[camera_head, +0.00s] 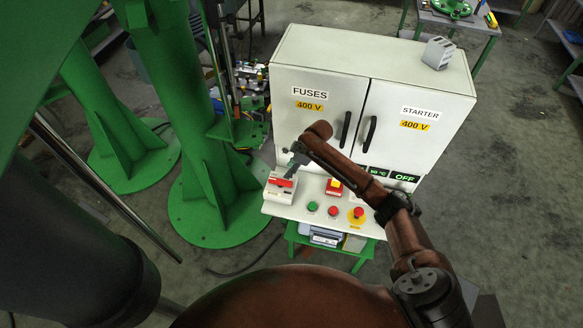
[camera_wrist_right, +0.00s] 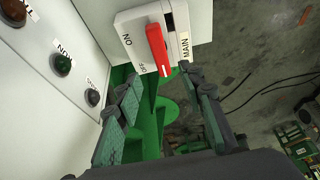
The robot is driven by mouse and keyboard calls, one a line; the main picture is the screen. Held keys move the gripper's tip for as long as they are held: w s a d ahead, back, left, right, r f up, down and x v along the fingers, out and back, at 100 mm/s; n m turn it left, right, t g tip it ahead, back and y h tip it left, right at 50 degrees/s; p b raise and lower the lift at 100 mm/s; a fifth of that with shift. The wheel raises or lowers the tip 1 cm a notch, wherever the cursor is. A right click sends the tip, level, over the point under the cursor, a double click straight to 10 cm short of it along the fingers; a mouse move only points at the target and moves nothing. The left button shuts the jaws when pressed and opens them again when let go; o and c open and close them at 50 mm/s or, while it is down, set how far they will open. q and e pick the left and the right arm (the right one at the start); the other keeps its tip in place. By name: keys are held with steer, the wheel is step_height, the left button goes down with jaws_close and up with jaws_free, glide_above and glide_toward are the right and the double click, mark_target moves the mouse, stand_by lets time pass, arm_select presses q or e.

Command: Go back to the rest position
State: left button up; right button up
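My right gripper (camera_head: 296,161) is by the left end of the control panel (camera_head: 284,208), close to the main switch box (camera_head: 279,190). In the wrist view the two fingers of this gripper (camera_wrist_right: 150,92) are spread apart with nothing between them. The red main switch handle (camera_wrist_right: 158,50) sits just beyond the fingertips, and no finger visibly touches it. It also shows in the head view (camera_head: 281,182). My left gripper is in neither view.
A white cabinet (camera_head: 340,60) with fuse and starter doors stands behind the panel. Green (camera_head: 312,206) and red (camera_head: 333,211) buttons and a yellow-ringed stop button (camera_head: 356,213) lie right of the switch. A green column (camera_head: 205,150) stands left. Open floor (camera_head: 500,170) lies right.

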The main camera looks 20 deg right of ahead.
steer(key=shift+s+d+r, duration=0.15)
steer(key=shift+d+r, duration=0.05)
steer(key=shift+r, duration=0.4)
